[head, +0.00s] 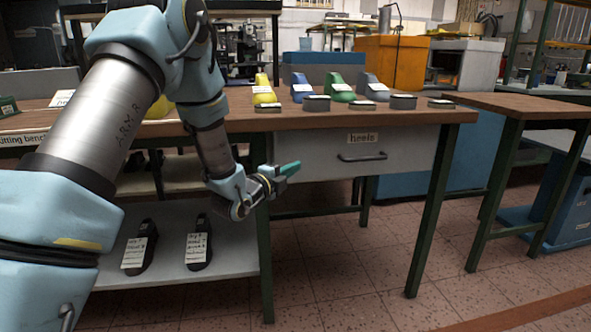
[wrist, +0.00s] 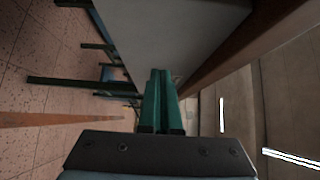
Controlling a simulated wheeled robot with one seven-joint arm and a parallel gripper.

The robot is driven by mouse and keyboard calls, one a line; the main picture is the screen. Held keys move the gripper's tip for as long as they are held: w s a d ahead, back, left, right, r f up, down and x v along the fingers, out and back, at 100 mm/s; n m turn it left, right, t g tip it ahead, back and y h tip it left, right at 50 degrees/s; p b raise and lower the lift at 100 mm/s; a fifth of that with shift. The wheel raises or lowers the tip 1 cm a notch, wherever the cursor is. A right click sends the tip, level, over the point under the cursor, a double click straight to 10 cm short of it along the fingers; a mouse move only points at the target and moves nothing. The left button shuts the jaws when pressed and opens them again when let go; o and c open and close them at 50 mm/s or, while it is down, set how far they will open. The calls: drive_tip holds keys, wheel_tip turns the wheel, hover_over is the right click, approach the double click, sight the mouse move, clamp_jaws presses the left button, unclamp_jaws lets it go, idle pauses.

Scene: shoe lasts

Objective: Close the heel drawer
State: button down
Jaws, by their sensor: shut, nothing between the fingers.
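The heel drawer (head: 400,150) is a grey-white front under the wooden bench top, with a label reading "heels" and a dark bar handle (head: 362,157). Its front appears in the head view at the right part of the bench; I cannot tell exactly how far it stands out. My gripper (head: 288,168) has green fingers and is just left of the drawer front, near its lower left corner. The fingers are shut and empty. In the wrist view my gripper (wrist: 161,85) points along a pale panel (wrist: 175,35), probably the drawer; contact cannot be told.
The bench top (head: 300,122) carries coloured shoe lasts (head: 340,90) and several dark heel pieces (head: 402,102). A green bench leg (head: 430,210) stands right of the drawer. A lower shelf (head: 170,255) holds two dark lasts. The floor in front is clear.

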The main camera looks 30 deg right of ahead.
drive_tip(key=v, duration=0.8)
drive_tip(key=w+a+f+n+y, duration=0.25)
drive_tip(key=a+n+y, duration=0.45)
drive_tip(key=a, duration=0.5)
drive_tip(key=w+a+f+n+y, duration=0.1)
drive_tip(key=w+a+n+y, duration=0.35)
drive_tip(key=a+n, duration=0.6)
drive_tip(key=s+a+n+g+y, duration=0.5)
drive_tip(key=s+a+n, duration=0.7)
drive_tip(key=s+a, duration=0.4)
drive_tip(key=w+p+v, duration=0.2)
drive_tip(key=p+v, duration=0.9)
drive_tip(key=w+r+p+v, duration=0.1)
drive_tip(key=w+p+v, duration=0.1)
drive_tip(key=p+v, duration=0.9)
drive_tip(key=shift+w+a+g, duration=0.2)
drive_tip(key=shift+a+g, duration=0.2)
drive_tip(key=shift+r+n, duration=0.1)
drive_tip(key=shift+n, duration=0.15)
